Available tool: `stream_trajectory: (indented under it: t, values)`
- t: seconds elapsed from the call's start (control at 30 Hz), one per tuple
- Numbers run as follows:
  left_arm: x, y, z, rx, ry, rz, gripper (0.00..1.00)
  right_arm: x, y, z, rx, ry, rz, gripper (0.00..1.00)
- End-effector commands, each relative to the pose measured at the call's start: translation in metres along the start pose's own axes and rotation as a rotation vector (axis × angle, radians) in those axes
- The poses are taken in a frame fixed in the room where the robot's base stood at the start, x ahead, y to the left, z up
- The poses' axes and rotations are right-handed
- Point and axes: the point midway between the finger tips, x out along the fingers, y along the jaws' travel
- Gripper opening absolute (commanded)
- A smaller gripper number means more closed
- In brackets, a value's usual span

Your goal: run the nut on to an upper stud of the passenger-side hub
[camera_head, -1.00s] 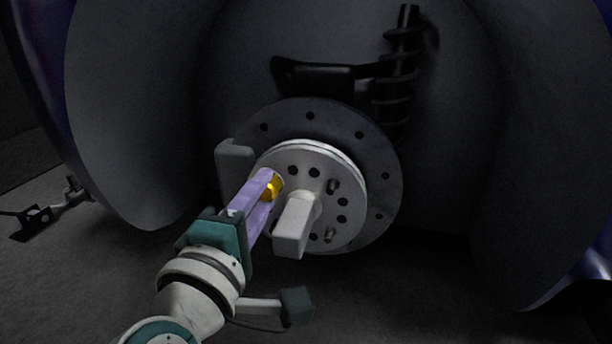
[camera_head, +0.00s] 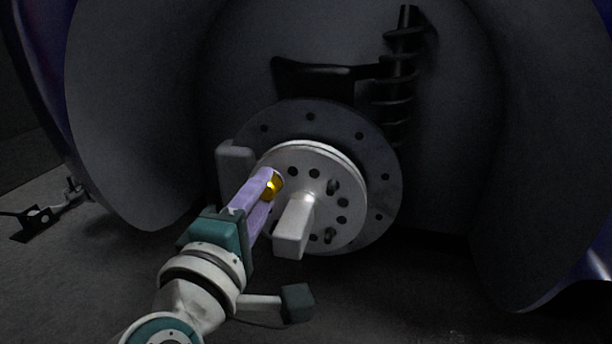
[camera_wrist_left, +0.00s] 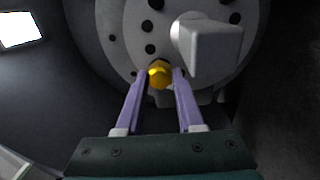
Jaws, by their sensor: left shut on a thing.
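The yellow nut (camera_head: 272,186) is between the purple fingertips of my left gripper (camera_head: 266,183), which is shut on it. The nut is at the left side of the hub face (camera_head: 335,205), close to or against it. In the left wrist view the nut (camera_wrist_left: 159,73) sits between the fingertips (camera_wrist_left: 160,78), in front of the pale hub plate (camera_wrist_left: 140,35). Any stud behind the nut is hidden, so I cannot tell whether it is on one. Two studs show on the hub's right part, an upper one (camera_head: 333,187) and a lower one (camera_head: 329,236). My right gripper is not in view.
A pale block-ended arm (camera_head: 293,228) sticks out from the hub centre, just right of my left fingers. A grey caliper-like block (camera_head: 234,170) is behind them at the left. A dark disc (camera_head: 385,180) surrounds the hub, with a coil spring (camera_head: 400,75) above. Open space lies in front.

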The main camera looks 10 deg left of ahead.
Motion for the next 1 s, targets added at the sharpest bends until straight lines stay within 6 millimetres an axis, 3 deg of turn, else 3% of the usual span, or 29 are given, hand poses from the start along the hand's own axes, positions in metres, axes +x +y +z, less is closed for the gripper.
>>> stream_trajectory:
  t: [0.67,0.77,1.0]
  values:
    - [0.002,0.000,0.000,0.007,0.000,0.000,0.00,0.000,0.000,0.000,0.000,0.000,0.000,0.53]
    - [0.002,0.004,0.000,0.144,-0.001,-0.002,0.00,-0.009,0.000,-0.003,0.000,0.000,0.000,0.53]
    - [0.003,0.003,0.000,0.840,-0.001,-0.002,0.00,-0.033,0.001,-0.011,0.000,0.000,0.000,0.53]
